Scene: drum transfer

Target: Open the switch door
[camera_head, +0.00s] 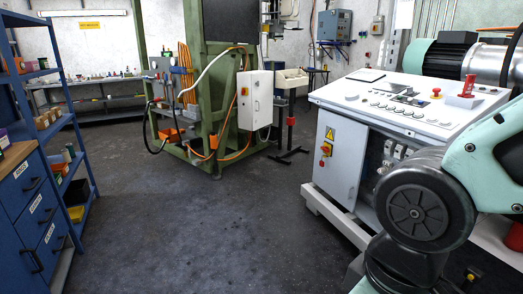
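A grey-white control console (345,97) stands at the right. Its front has a pale door panel (340,182) with a yellow warning triangle and a red-and-yellow switch (326,148). To the right of this panel, electrical parts (396,152) show in the cabinet front, partly hidden by my arm. A smaller white switch box (256,98) hangs on the green frame at the centre, with a red-and-yellow knob; its door looks shut. Which of these is the switch door I cannot tell. My arm fills the lower right corner; my gripper is not in view.
A blue shelf and drawer unit (32,200) stands along the left edge. The green machine frame (212,150) has hoses and cables near the floor. The dark floor (190,235) between them is clear. A workbench (85,83) lines the back wall.

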